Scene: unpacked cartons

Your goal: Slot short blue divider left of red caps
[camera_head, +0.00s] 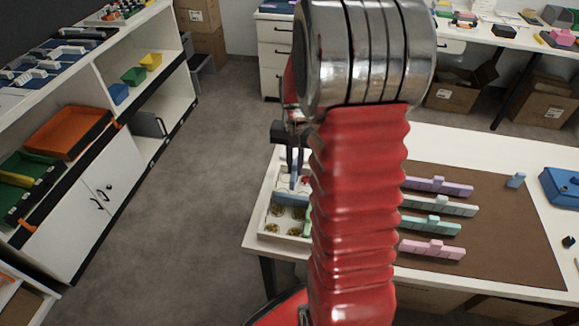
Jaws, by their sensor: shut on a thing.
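My gripper (294,168) is shut on a small light blue piece, the short blue divider (293,182), over the far part of a white sorting tray (264,229). The divider looks upright; whether its lower edge touches the tray floor cannot be told. Red caps (306,180) show just right of the divider, partly hidden by my arm. Gold-coloured pieces (275,211) lie in the nearer compartments. My red arm hides the right part of the tray.
Purple (437,187), pale mint (440,206), teal (430,227) and pink (432,250) long dividers lie on a brown mat (505,240). Shelves (115,165) stand left; the grey floor between is clear.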

